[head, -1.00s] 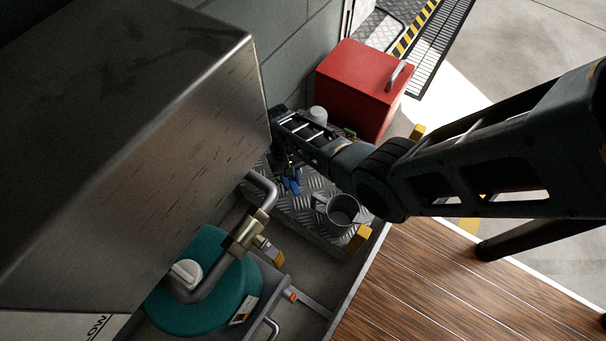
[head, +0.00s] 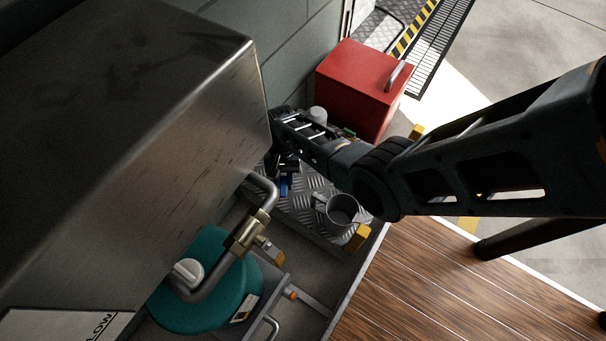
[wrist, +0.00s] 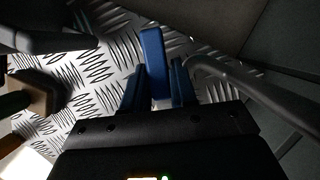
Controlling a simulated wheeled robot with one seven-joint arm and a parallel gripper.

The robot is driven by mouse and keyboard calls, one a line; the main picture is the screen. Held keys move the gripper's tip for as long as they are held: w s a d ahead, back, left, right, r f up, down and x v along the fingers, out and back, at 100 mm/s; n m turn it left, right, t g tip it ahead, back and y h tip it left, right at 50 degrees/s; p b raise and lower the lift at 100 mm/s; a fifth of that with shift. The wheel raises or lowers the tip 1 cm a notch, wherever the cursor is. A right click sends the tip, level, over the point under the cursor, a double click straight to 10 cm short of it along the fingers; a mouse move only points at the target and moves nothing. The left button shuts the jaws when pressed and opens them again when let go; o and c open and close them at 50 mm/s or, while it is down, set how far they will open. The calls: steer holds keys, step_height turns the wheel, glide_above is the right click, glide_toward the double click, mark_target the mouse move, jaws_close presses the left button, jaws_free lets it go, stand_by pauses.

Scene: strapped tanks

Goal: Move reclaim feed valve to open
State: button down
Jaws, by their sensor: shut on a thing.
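My gripper (wrist: 156,82) has its two dark blue fingers on either side of a brighter blue lever-like bar (wrist: 152,48) in the wrist view and is shut on it. In the head view the gripper (head: 284,173) is low beside the metal tank, with some blue (head: 284,187) showing below it. The valve body that the bar belongs to is hidden, and I can read no label naming it.
A metal tank (head: 130,130) stands close on the left and a teal tank (head: 215,300) is below it. A grey mug (head: 343,211) stands on the tread plate (head: 300,207). A red box (head: 358,90) is behind my arm. A bent pipe (wrist: 235,80) passes right of my fingers.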

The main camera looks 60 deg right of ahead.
steer(key=m, duration=0.1)
steer(key=w+m, duration=0.1)
steer(key=shift+w+a+r+m+t+p, duration=0.1)
steer(key=shift+a+m+t+p, duration=0.2)
steer(key=shift+t, duration=0.1)
steer(key=shift+w+m, duration=0.2)
steer(key=shift+m, duration=0.3)
steer(key=shift+w+a+m+t+y+p, duration=0.1)
steer(key=shift+w+m+t+y+p, duration=0.35)
steer(key=shift+m, duration=0.75)
steer(key=c, duration=0.9)
jaws_free()
steer(key=p+v, duration=0.6)
steer(key=v, duration=0.1)
steer(key=shift+r, duration=0.4)
steer(key=shift+o, duration=0.4)
